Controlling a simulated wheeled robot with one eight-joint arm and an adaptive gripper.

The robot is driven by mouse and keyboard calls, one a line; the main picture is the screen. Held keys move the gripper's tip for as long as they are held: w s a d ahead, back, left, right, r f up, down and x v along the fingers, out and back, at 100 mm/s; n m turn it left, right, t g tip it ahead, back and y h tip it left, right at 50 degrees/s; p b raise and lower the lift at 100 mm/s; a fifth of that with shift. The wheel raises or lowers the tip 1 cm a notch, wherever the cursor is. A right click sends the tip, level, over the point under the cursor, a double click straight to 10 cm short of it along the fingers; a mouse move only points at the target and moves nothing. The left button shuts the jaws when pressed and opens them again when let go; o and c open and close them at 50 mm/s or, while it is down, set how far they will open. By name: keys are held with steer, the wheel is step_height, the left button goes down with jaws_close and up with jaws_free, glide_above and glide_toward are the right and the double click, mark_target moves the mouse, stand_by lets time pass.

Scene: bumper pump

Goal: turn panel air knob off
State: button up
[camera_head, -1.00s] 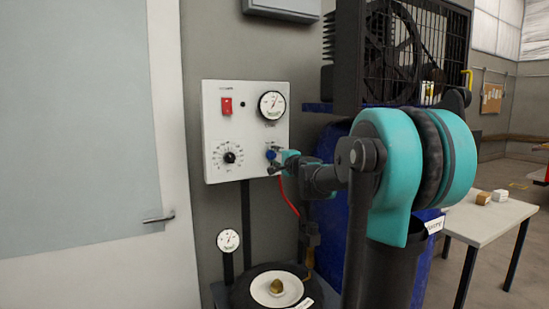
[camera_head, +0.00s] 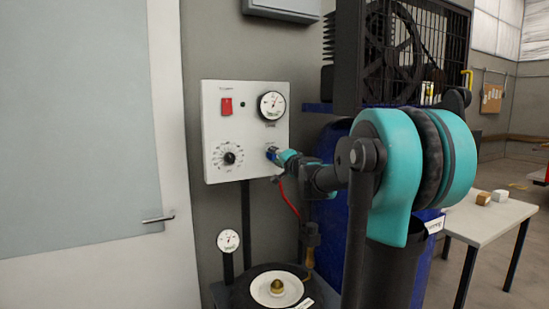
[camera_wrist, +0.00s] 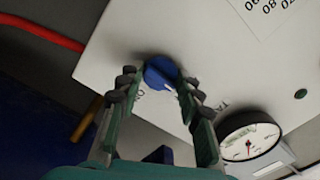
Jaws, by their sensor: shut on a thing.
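The white control panel (camera_head: 214,130) hangs on the wall left of my arm. The blue air knob (camera_wrist: 160,73) is at the panel's lower right; in the wrist view it sits between my fingertips, with a pale pointer mark on its face. My gripper (camera_wrist: 158,84) is shut on the knob, one finger on each side. In the head view my gripper (camera_head: 276,155) covers most of the knob. The exact knob angle against its label is hard to read.
The panel also carries a red switch (camera_head: 226,107), a round gauge (camera_head: 271,105) and a black dial (camera_head: 229,158). A red hose (camera_head: 290,203) hangs below. A plate (camera_head: 262,292) with a brass piece stands under the panel. A door (camera_head: 90,150) is at left.

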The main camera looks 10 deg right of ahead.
steer(key=o, duration=1.2)
steer(key=shift+c, duration=0.2)
steer(key=v, duration=1.2)
steer(key=shift+a, duration=0.1)
steer(key=s+a+f+n+g, duration=0.2)
steer(key=s+a+f, duration=0.15)
steer(key=f, duration=0.35)
steer(key=s+a+f+n+g+y, duration=0.1)
steer(key=s+a+f+n+g, duration=0.15)
steer(key=s+f, duration=0.4)
steer(key=s+a+f+n+g, duration=0.2)
steer(key=s+f+n+g, duration=0.1)
steer(key=f, duration=0.6)
steer(key=s+d+f+n+g+h, duration=0.1)
steer(key=s+d+f+g+h, duration=0.1)
steer(key=s+f, duration=0.6)
steer(key=s+d+f+g+h, duration=0.3)
steer(key=s+d+f, duration=0.3)
steer(key=s+f, duration=0.3)
steer(key=shift+s+d+f+n+h, duration=0.3)
steer(key=shift+f+n+h, duration=0.05)
steer(key=shift+f+h, duration=0.45)
